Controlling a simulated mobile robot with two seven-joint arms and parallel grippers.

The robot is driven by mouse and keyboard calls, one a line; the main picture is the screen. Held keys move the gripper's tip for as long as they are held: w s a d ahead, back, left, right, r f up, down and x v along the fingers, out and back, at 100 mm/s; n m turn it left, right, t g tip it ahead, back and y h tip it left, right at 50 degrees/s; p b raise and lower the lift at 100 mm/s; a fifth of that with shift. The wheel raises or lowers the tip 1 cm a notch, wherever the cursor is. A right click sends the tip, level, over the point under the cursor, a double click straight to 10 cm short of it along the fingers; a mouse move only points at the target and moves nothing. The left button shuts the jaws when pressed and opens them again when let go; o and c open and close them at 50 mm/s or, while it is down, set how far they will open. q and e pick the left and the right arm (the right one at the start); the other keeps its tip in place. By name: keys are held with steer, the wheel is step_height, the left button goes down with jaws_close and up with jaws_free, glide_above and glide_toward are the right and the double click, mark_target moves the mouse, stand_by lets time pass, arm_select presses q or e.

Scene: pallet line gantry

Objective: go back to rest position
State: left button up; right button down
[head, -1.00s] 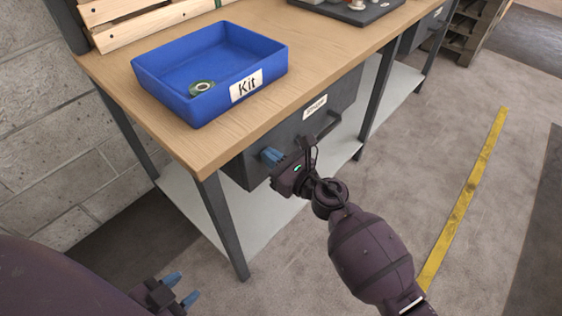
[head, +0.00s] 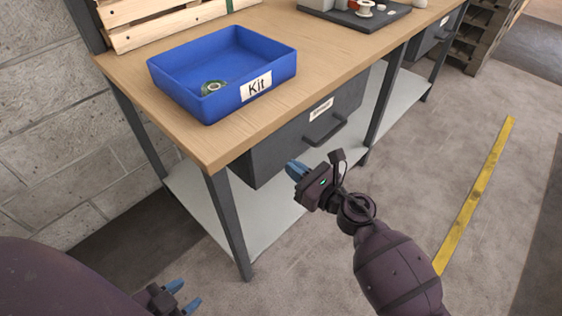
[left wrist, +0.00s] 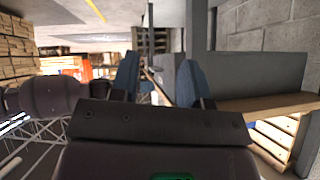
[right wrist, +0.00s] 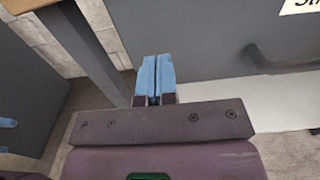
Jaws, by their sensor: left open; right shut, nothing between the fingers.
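My right gripper (head: 297,170) is in front of the workbench, just off the drawer front and below the tabletop. Its blue fingers are shut together with nothing between them, as the right wrist view (right wrist: 157,78) shows. My left gripper (head: 185,293) is low at the bottom left, in front of the bench leg. Its blue fingers stand apart and empty, and they also show in the left wrist view (left wrist: 158,78). Neither gripper touches anything that I can see.
Open floor with a yellow line (head: 475,195) lies to the right.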

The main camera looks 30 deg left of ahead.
arm_select(q)
steer(key=shift+a+f+p, duration=0.1)
steer(key=shift+a+p, duration=0.1)
steer(key=shift+p, duration=0.2)
arm_select(e)
steer(key=v, duration=0.8)
steer(key=shift+d, duration=0.2)
arm_select(q)
steer(key=shift+d, duration=0.1)
arm_select(e)
steer(key=shift+f, duration=0.1)
